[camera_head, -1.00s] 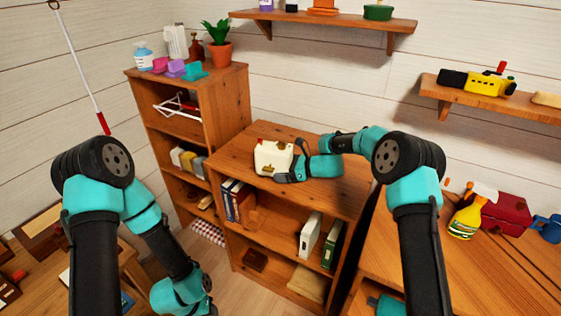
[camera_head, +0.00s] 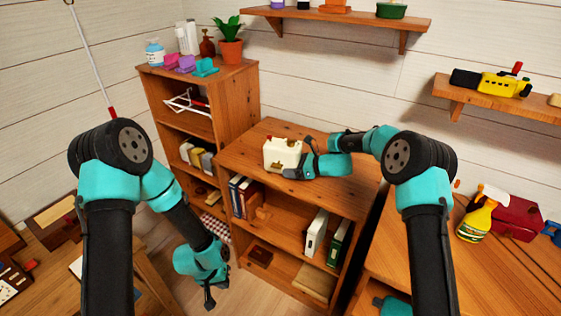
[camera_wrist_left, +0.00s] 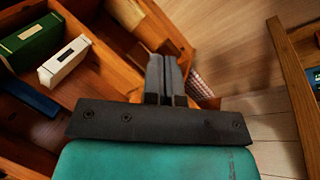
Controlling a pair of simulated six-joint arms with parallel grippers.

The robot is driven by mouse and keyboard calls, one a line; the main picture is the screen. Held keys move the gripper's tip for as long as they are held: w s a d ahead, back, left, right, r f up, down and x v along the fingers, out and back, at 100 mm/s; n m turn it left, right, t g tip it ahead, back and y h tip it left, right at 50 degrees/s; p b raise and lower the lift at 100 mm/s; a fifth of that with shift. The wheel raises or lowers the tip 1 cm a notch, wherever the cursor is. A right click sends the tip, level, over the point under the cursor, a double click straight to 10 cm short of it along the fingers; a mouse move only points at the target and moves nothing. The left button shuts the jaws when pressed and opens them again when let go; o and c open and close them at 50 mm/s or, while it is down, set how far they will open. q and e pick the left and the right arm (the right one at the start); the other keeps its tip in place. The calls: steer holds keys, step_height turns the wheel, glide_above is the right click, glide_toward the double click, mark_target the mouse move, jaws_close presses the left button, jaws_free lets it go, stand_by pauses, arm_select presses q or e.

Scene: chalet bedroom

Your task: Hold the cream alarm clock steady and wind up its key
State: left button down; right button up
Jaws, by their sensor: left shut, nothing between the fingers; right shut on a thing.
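The cream alarm clock (camera_head: 281,154) stands upright on top of the low wooden shelf unit (camera_head: 345,190). A small brown-gold part, perhaps the key, shows low on its front. My right gripper (camera_head: 296,168) reaches in from the right and is shut on the clock at its right side; the exact contact is partly hidden by the gripper. My left gripper (camera_head: 210,300) hangs low over the floor in front of the shelf unit, well away from the clock. In the left wrist view its fingers (camera_wrist_left: 165,78) are together and empty.
Books and binders (camera_head: 316,234) stand in the low unit. A taller bookcase (camera_head: 235,95) with a potted plant (camera_head: 230,40) is at its left. A wooden table with a spray bottle (camera_head: 480,215) is at the right. The shelf top around the clock is clear.

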arm_select(q)
steer(key=w+d+r+m, duration=0.1)
steer(key=w+d+r, duration=0.1)
steer(key=w+r, duration=0.3)
steer(key=w+d+r+m, duration=0.1)
steer(key=w+d+r, duration=0.15)
steer(key=w, duration=0.35)
step_height(320, 180, up, 35)
steer(key=m+t+y, duration=0.2)
steer(key=y, duration=0.1)
glide_above(280, 166)
steer(key=s+a, duration=0.1)
steer(key=s, duration=0.2)
steer(key=shift+s+r, duration=0.1)
steer(key=shift+s, duration=0.05)
steer(key=x, duration=1.2)
steer(key=shift+s+a+f, duration=0.15)
steer(key=shift+s+f, duration=0.1)
steer(key=shift+f, duration=0.85)
